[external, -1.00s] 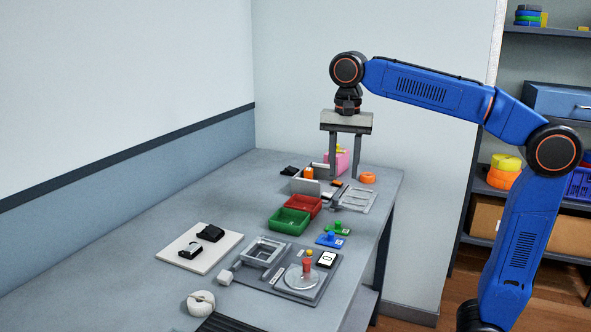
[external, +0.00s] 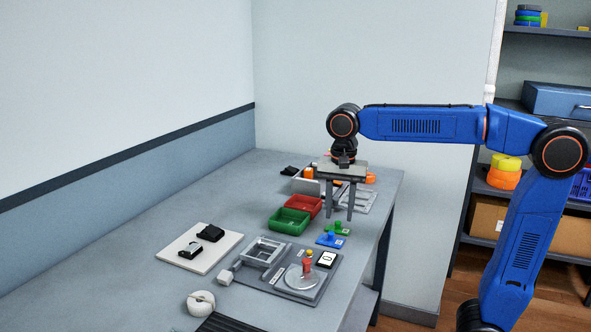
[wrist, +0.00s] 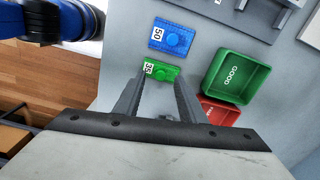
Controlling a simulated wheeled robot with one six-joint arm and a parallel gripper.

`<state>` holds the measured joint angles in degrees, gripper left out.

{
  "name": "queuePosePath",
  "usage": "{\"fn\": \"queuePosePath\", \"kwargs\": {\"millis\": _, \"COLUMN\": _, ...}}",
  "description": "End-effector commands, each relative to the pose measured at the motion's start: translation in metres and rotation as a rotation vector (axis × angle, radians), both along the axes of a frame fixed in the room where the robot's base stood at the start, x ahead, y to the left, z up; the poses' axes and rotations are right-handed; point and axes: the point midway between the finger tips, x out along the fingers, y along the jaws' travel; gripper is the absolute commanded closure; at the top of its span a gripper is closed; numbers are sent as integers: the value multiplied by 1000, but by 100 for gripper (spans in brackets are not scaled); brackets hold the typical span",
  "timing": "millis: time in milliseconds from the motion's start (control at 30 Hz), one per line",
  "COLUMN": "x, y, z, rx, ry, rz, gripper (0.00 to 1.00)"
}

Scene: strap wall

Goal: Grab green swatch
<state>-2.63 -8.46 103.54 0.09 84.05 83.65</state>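The green swatch (external: 338,229), a small flat plate with a round knob, lies on the bench beside the blue swatch (external: 331,241). In the wrist view the green swatch (wrist: 161,71) carries a white label reading 35. My gripper (external: 339,217) is open and empty. Its two fingers point down just above and behind the green swatch in the external view. In the wrist view the swatch shows just beyond the fingertips (wrist: 157,82), roughly between them. I cannot tell the exact height of the fingertips above the bench.
The blue swatch (wrist: 172,36), labelled 50, lies right beside the green one. A green bin (external: 289,221) marked GOOD and a red bin (external: 303,207) stand to the left. A grey fixture plate (external: 322,284) is nearer the camera. Bench is clear towards its right edge.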

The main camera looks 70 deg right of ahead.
Motion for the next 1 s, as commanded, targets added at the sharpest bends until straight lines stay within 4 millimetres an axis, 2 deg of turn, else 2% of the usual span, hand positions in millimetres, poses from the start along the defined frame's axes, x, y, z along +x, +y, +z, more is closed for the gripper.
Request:
{"fn": "queuePosePath", "kwargs": {"millis": 200, "x": 1, "y": 0, "z": -26, "rx": 0, "ry": 2, "rz": 0, "gripper": 63}}
{"fn": "queuePosePath", "kwargs": {"millis": 500, "x": 2, "y": 0, "z": -30, "rx": 0, "ry": 0, "rz": 0, "gripper": 63}}
{"fn": "queuePosePath", "kwargs": {"millis": 567, "x": 2, "y": 0, "z": -30, "rx": 0, "ry": 0, "rz": 0, "gripper": 75}}
{"fn": "queuePosePath", "kwargs": {"millis": 667, "x": 2, "y": 0, "z": -30, "rx": 0, "ry": 0, "rz": 0, "gripper": 99}}
{"fn": "queuePosePath", "kwargs": {"millis": 1000, "x": 2, "y": 0, "z": -28, "rx": 0, "ry": 0, "rz": 0, "gripper": 100}}
